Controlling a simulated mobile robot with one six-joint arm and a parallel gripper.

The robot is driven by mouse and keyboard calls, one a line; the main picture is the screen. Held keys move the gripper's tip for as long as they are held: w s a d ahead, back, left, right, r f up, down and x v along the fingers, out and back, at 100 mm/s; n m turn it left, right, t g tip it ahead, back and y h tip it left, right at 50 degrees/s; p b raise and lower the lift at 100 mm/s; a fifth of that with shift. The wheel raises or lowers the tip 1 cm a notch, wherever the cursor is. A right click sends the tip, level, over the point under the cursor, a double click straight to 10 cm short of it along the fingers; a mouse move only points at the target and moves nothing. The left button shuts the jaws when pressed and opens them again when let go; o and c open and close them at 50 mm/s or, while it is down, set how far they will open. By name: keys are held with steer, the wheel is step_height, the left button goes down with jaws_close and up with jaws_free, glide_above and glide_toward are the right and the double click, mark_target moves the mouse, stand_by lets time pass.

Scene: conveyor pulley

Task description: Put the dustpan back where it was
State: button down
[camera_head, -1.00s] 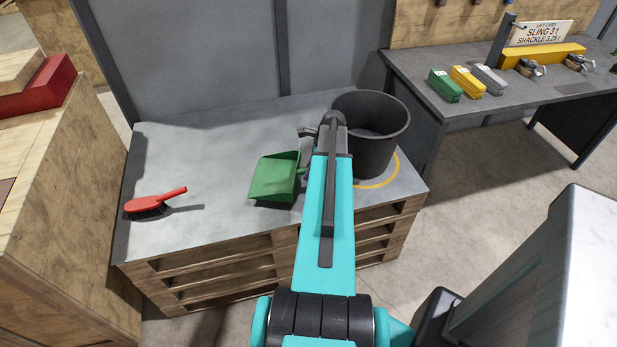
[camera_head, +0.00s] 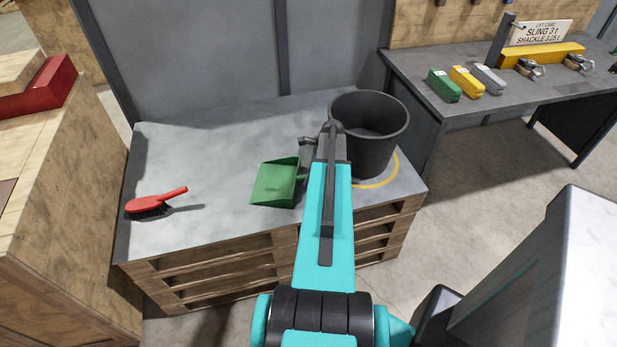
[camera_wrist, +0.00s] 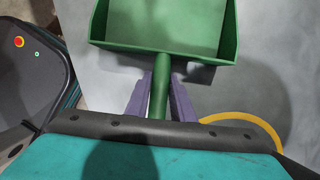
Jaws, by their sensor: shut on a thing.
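The green dustpan (camera_head: 276,183) is at the middle of the grey-topped pallet platform, left of the black bucket. Its pan points left in the head view. In the wrist view, the dustpan (camera_wrist: 165,25) fills the top, with its handle running down between the two fingers. My gripper (camera_wrist: 160,97) is shut on the handle. In the head view the arm hides much of the handle and most of the gripper. I cannot tell whether the pan touches the platform.
A black bucket (camera_head: 368,135) stands inside a yellow ring (camera_head: 377,183) on the platform (camera_head: 215,230), close right of my arm. A red brush (camera_head: 155,203) lies at the left. A workbench (camera_head: 480,105) stands right; wooden crates (camera_head: 60,200) stand left. The platform between brush and dustpan is clear.

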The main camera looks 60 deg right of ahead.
steer(key=c, duration=1.5)
jaws_free()
steer(key=shift+c, duration=0.2)
steer(key=shift+b+v, duration=1)
steer(key=shift+v, duration=5)
